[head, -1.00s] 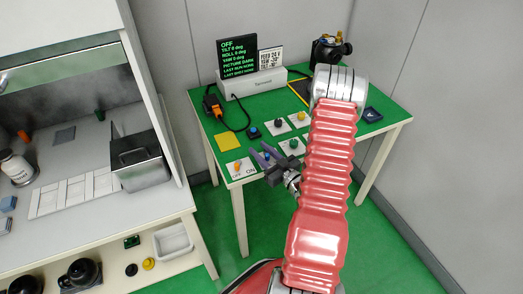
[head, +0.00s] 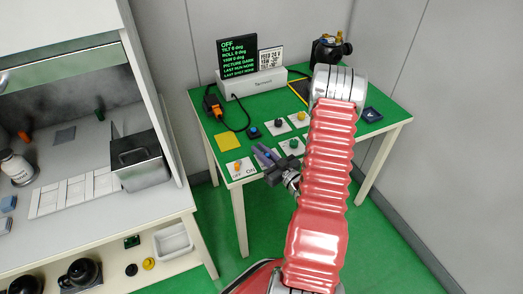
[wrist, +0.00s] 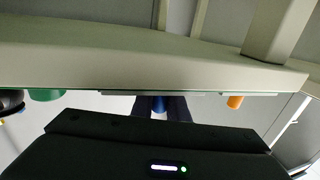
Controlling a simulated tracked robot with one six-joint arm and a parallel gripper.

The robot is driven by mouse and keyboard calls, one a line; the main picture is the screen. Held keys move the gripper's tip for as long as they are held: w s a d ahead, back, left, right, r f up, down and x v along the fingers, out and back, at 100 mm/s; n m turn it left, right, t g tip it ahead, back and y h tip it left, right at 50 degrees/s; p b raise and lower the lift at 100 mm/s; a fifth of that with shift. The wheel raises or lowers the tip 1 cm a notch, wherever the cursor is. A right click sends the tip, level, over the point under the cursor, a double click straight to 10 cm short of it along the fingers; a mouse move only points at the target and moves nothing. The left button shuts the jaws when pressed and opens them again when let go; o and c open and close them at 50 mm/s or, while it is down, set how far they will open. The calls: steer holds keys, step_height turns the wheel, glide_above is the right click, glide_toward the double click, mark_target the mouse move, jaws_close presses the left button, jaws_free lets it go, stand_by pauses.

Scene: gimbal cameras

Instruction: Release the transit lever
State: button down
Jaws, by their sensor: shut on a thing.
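My gripper (head: 262,153) is at the front edge of the green table, over a white plate. Its fingers are shut on a small blue knob (wrist: 158,104), which shows between them in the wrist view. In the head view the fingers largely cover that knob. I see no marking that tells whether it is the transit lever. A black device with yellow and brass parts (head: 328,50), perhaps the gimbal camera, stands at the table's back right.
An orange switch (head: 238,167) marked OFF and ON is left of my gripper. Other knobs on plates stand behind it, including a yellow one (head: 301,116). A screen reading OFF (head: 238,58) stands at the back. A white bench (head: 100,220) is at left.

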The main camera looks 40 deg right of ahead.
steer(key=shift+w+d+m+g+h, duration=0.15)
steer(key=shift+m+h, duration=0.35)
steer(key=shift+h, duration=0.35)
steer(key=shift+w+m+g+h, duration=0.15)
steer(key=shift+m+h, duration=0.35)
steer(key=shift+h, duration=0.35)
steer(key=shift+s, duration=0.1)
steer(key=c, duration=1.7)
jaws_free()
steer(key=shift+s, duration=0.15)
steer(key=v, duration=1.3)
steer(key=shift+s, duration=0.3)
steer(key=shift+f, duration=0.15)
